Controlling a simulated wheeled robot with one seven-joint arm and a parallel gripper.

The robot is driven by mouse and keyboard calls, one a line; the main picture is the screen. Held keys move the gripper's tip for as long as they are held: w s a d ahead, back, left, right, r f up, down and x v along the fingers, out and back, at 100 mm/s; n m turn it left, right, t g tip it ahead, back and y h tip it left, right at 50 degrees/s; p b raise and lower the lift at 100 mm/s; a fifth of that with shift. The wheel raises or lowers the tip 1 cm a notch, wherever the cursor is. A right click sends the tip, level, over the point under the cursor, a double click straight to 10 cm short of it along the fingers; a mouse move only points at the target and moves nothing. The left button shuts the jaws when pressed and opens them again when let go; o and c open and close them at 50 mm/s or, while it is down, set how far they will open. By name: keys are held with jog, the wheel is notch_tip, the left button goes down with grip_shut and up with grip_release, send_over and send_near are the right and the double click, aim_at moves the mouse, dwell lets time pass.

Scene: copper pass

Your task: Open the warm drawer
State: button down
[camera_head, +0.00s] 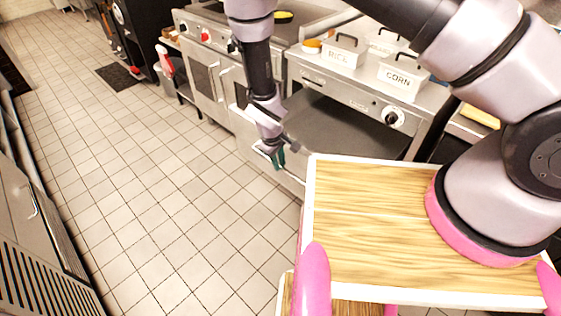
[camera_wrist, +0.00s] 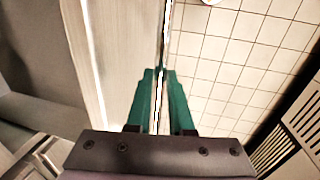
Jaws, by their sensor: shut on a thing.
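The warm drawer (camera_head: 335,128) is below the steel control panel with a round knob (camera_head: 393,117). It stands pulled out, and its grey inside shows from above. My gripper (camera_head: 275,158) is at the drawer's front, on the floor side. In the wrist view, the green fingers (camera_wrist: 158,100) are closed around the thin bar of the handle (camera_wrist: 166,35) along the drawer front (camera_wrist: 125,50).
White bins marked RICE (camera_head: 342,58) and CORN (camera_head: 402,80) stand on the counter above. A range with a red knob (camera_head: 205,37) is to the left. Tiled floor (camera_head: 170,190) is clear in front. A steel cabinet (camera_head: 30,215) stands at the far left.

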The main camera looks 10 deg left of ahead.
jog(key=c, duration=0.8)
grip_release()
jog(key=r, duration=0.3)
jog(key=s+a+r, duration=0.1)
jog(key=r, duration=0.6)
jog(key=shift+s+a+r, duration=0.15)
jog(key=shift+s+r, duration=0.15)
jog(key=shift+s, duration=0.05)
